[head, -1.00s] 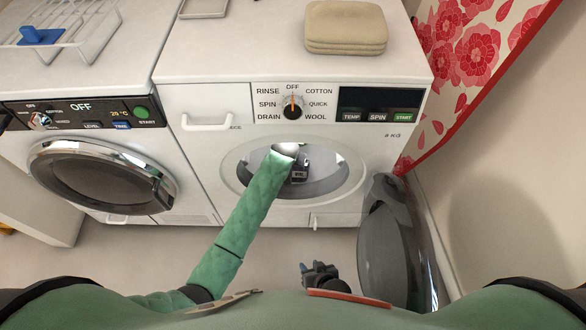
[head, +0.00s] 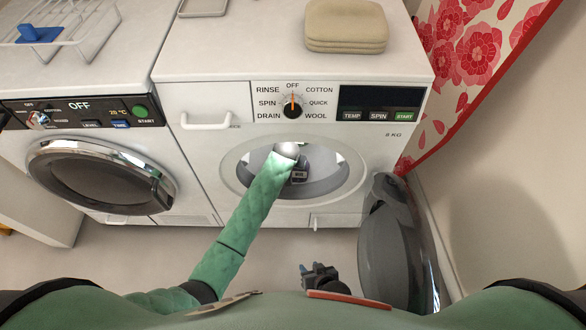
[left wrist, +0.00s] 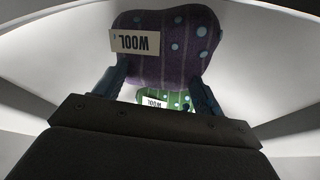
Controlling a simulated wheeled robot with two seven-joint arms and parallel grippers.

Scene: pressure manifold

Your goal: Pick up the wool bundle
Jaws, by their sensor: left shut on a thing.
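The purple wool bundle (left wrist: 178,65), striped with pale blue dots and a white WOOL label, sits between the two fingers of my left gripper (left wrist: 152,78) in the left wrist view. The gripper is shut on it. A green bundle (left wrist: 158,98), also labelled WOOL, shows just beyond, partly hidden. In the head view my left arm reaches through the round opening of the right-hand washing machine (head: 205,160), and its hand is mostly hidden inside the drum. My right gripper (head: 314,270) is low in the middle, outside the machine and apart from it; its finger gap is unclear.
The machine's grey glass door (head: 385,250) stands open at the right. A second washer with a closed round door (head: 105,178) stands at the left. Folded beige cloths (head: 345,27) and a wire rack (head: 75,25) lie on top. A floral red cloth (head: 460,60) hangs at the right.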

